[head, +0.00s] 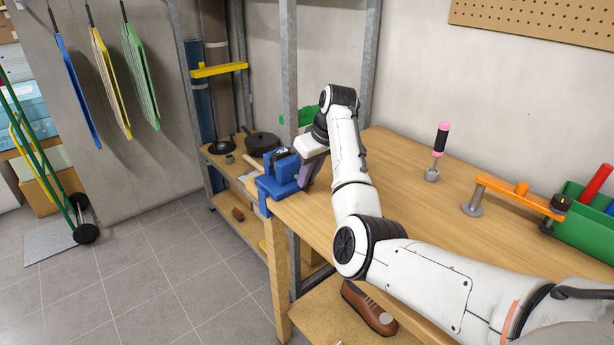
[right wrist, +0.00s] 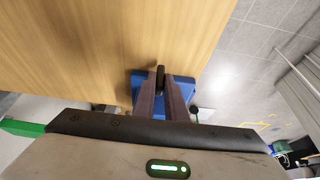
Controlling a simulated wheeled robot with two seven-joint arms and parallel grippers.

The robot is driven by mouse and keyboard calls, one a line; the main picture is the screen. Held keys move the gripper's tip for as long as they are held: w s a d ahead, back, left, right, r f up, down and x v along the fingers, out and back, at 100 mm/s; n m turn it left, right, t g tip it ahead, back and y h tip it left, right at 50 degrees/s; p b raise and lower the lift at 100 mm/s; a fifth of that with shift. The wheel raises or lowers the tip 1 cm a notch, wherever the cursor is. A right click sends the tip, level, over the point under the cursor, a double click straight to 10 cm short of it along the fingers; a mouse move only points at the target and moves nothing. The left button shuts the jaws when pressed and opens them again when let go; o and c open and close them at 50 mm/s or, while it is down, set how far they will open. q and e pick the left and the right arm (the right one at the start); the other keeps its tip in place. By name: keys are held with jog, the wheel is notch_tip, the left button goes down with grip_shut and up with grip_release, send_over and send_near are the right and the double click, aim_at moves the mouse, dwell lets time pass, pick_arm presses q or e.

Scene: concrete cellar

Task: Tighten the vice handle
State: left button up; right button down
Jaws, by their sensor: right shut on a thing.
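The blue vice (head: 275,186) is fixed at the near left corner of the wooden workbench. My right gripper (head: 306,174) is at the vice's right side, with my white arm reaching over the bench. In the right wrist view the fingers (right wrist: 164,92) are shut on the dark vice handle (right wrist: 160,74), which shows between their tips. Blue parts of the vice (right wrist: 137,84) show beside and behind the fingers. In the head view my gripper hides the handle. My left gripper is not in view.
The workbench (head: 405,165) is mostly clear around the arm. A pink-and-black handled tool (head: 441,140), an orange bar on stands (head: 515,192) and a green bin (head: 585,230) are on its right. Behind the vice is a shelf with a dark pan (head: 262,142).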

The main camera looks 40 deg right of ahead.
dwell(0.4)
jog(key=c, duration=1.8)
grip_release()
jog(key=v, duration=1)
jog(key=shift+r+b, duration=0.15)
jog(key=shift+b, duration=0.3)
jog(key=shift+d, duration=0.1)
